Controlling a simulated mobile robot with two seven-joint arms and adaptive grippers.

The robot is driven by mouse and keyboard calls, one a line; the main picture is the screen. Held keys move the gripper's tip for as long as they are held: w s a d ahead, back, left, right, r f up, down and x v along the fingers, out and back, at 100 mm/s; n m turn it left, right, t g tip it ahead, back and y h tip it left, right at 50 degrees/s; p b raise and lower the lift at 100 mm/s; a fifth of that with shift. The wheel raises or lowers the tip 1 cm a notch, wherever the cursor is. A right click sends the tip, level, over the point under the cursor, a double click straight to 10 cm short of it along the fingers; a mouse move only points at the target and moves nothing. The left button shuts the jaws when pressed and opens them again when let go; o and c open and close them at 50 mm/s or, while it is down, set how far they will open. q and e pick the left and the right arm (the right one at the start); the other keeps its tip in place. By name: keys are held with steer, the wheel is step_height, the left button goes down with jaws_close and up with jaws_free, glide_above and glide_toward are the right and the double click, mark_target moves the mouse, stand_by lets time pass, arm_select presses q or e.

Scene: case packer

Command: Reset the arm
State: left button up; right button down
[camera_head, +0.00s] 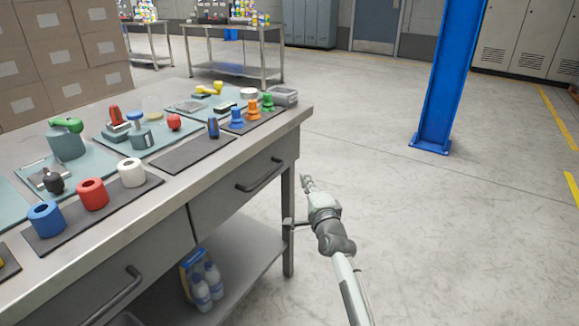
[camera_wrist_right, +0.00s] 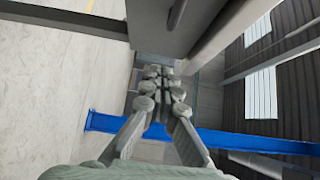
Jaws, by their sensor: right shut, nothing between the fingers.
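My right gripper (camera_head: 306,181) is in the head view, beside the right end of the workbench (camera_head: 222,186) and lower than its top. Its arm comes up from the bottom of the picture. In the right wrist view the fingers of my right gripper (camera_wrist_right: 158,84) are closed together with nothing between them. The underside and leg of a bench show close ahead of them there. My left gripper is not in the head view.
Blue, red and white rolls (camera_head: 92,193) stand on a dark mat. Several tools and coloured pieces lie behind. The bench has drawers with handles (camera_head: 260,175) and a lower shelf with bottles (camera_head: 206,286). A blue column (camera_head: 447,80) stands right. Open floor (camera_head: 470,220) lies between.

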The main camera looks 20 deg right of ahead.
steer(key=s+a+f+n+g+y, duration=0.1)
steer(key=s+f+n+g, duration=0.1)
steer(key=s+f+n, duration=0.45)
steer(key=s+f+n+g, duration=0.1)
steer(key=s+f+g, duration=0.25)
steer(key=f, duration=0.65)
steer(key=s+a+f+n+g+y, duration=0.1)
steer(key=s+f+n+g, duration=0.15)
steer(key=s+f, duration=0.4)
steer(key=s+d+f+n+g, duration=0.1)
steer(key=s+f+n+g, duration=0.1)
steer(key=s+f, duration=0.4)
steer(key=s+d+f+n+g+h, duration=0.1)
steer(key=s+f+n, duration=0.4)
steer(key=s, duration=0.7)
steer(key=s+d+f+n+g, duration=0.2)
steer(key=s+f+n+g, duration=0.2)
steer(key=s, duration=0.6)
step_height(320, 180, down, 3)
steer(key=shift+d+r+g+h, duration=0.2)
steer(key=shift+d+g+h, duration=0.05)
steer(key=shift+g+h, duration=0.15)
